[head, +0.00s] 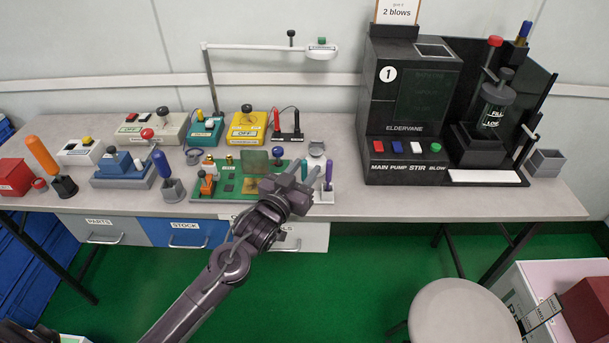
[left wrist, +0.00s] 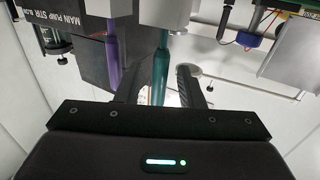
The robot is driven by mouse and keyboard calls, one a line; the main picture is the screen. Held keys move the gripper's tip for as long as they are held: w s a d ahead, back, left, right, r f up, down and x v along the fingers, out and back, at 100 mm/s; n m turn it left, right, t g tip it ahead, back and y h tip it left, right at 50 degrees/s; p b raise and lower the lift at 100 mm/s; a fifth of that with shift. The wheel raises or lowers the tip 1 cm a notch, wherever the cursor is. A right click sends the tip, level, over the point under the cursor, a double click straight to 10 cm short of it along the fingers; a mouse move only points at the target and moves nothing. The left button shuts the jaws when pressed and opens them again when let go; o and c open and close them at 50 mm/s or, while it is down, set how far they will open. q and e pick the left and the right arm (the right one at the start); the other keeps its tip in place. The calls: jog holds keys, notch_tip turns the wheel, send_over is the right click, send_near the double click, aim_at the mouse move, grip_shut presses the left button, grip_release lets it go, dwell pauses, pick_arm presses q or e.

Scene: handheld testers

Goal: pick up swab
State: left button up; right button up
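Two thin upright sticks, either of which may be the swab, stand at the right end of the green circuit board: a teal one (left wrist: 161,72) and a purple one (left wrist: 112,62). In the head view the purple stick (head: 329,172) shows just right of my left gripper (head: 303,172). In the left wrist view the teal stick lies between the two fingers of my left gripper (left wrist: 160,84). Gaps show beside it, so the fingers look open around it. The purple stick is outside the fingers. My right gripper is not in view.
The green circuit board (head: 230,184) lies left of my gripper on the grey bench (head: 350,203). A black ELDERVANE machine (head: 410,115) stands to the right. Several switch boxes, including a yellow one (head: 246,128), stand behind and left. A round stool (head: 463,312) is in front.

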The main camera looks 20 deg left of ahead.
pick_arm(q)
jog(key=shift+w, duration=0.15)
jog(key=shift+d, duration=0.1)
grip_shut()
